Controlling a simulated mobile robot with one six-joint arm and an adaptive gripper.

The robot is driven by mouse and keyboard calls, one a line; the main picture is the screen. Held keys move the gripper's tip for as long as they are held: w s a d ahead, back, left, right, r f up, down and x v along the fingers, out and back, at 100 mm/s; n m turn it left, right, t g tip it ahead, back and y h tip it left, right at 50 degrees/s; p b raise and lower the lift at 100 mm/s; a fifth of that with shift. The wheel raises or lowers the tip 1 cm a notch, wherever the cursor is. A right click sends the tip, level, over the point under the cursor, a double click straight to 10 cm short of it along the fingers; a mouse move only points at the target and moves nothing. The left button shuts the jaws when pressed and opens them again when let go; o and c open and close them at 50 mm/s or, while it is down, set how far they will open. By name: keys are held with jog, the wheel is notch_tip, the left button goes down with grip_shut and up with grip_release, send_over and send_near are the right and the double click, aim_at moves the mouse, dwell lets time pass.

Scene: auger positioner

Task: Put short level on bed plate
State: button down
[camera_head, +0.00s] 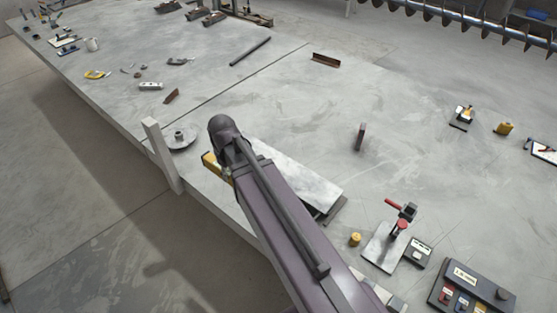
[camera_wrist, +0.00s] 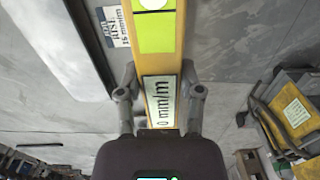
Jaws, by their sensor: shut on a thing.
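The short level (camera_wrist: 160,66) is a yellow bar with a bright yellow-green vial window and a "0 mm/m" label. My gripper (camera_wrist: 158,84) is shut on its sides in the wrist view. In the head view, a yellow end of the level (camera_head: 213,166) shows left of my arm; the rest is hidden. The bed plate (camera_head: 305,174) is a pale, tilted slab beyond and right of my arm, partly covered by it. In the wrist view the bed plate (camera_wrist: 45,45) lies left of the level, beside a "RISE 15 mm/m" label (camera_wrist: 112,27). Their height gap is unclear.
A white post (camera_head: 162,155) stands at the bench's near edge, beside a round metal disc (camera_head: 181,137). A small upright block (camera_head: 361,137) stands right of the plate. A red-handled tool (camera_head: 402,214) and a dark control box (camera_head: 470,290) are at lower right. The bench middle is mostly clear.

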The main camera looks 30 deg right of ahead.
jog(key=shift+r+p, duration=1.1)
jog(key=shift+r, duration=0.55)
